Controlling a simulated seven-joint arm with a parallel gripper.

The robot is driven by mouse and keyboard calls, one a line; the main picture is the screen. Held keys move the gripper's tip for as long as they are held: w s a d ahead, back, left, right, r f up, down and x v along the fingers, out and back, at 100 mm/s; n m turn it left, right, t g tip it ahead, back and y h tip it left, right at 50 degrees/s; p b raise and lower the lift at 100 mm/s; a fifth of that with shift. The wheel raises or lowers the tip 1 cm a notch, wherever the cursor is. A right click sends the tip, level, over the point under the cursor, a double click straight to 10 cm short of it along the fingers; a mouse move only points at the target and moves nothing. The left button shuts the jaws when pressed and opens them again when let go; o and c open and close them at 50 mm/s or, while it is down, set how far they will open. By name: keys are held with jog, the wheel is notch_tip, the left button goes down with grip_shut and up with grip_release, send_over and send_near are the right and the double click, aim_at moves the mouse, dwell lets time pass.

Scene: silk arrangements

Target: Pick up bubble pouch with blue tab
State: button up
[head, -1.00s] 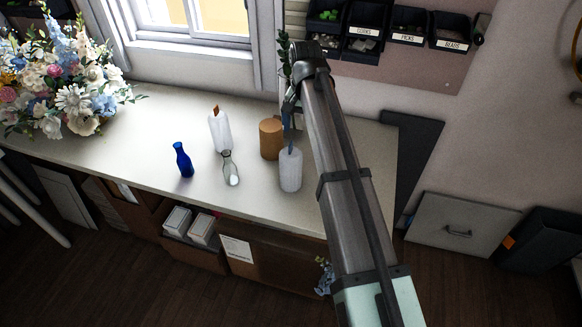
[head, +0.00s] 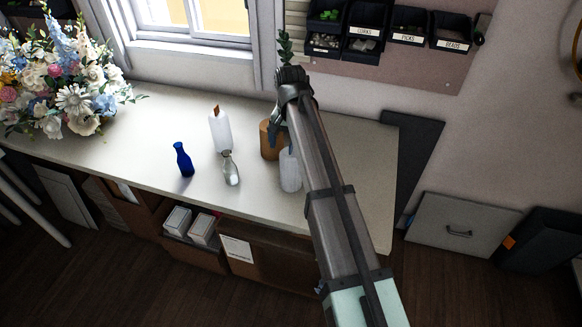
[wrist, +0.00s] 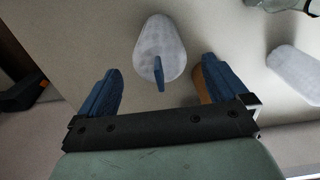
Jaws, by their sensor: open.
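The bubble pouch with the blue tab (head: 290,172) is a white upright cylinder on the worktable, partly hidden behind my arm in the head view. In the wrist view the pouch (wrist: 160,42) lies ahead of the fingers, with its blue tab (wrist: 158,73) pointing toward the camera. My gripper (head: 277,128) is above the table close to the pouch. In the wrist view my gripper (wrist: 161,66) is open, with one blue finger on each side of the tab and clear space around it. No finger visibly touches the pouch.
A brown cylinder (head: 267,140) stands close behind the pouch and shows partly behind the right finger in the wrist view. A white pouch with a brown tab (head: 220,132), a clear glass bottle (head: 231,170) and a blue bottle (head: 183,160) stand left. The table (head: 350,180) is clear to the right.

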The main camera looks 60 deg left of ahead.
aim_at(291, 154)
jog(key=shift+w+f, duration=0.15)
jog(key=shift+f, duration=2.4)
jog(key=shift+c, duration=0.2)
jog(key=c, duration=1.1)
jog(key=shift+c, duration=0.2)
jog(key=shift+a+r, duration=0.1)
